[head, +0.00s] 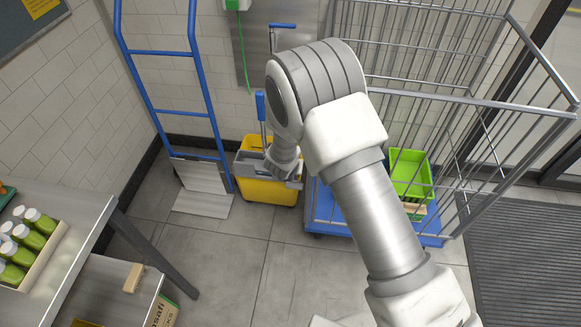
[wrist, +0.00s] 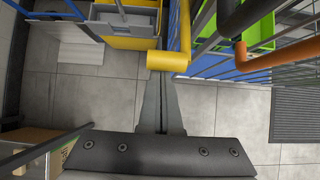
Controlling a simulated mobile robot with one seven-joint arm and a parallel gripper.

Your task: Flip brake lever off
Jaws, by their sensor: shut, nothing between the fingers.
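My gripper (wrist: 162,84) is shut and empty, its fingers pointing up the wrist view. A yellow cylinder (wrist: 167,61) on a yellow bar lies across the picture just beyond the fingertips. It looks like a lever grip, but I cannot be sure it is the brake lever. I cannot tell whether the fingertips touch it. In the head view my arm covers the near left part of the wire cage trolley (head: 452,98), so the lever and fingertips are hidden there.
A yellow mop bucket (head: 268,192) with a grey wringer stands left of the trolley. A blue hand truck (head: 176,113) leans at the wall. A green crate (head: 410,174) sits on the trolley's blue base. A metal table (head: 88,212) with bottles is at left. Middle floor is clear.

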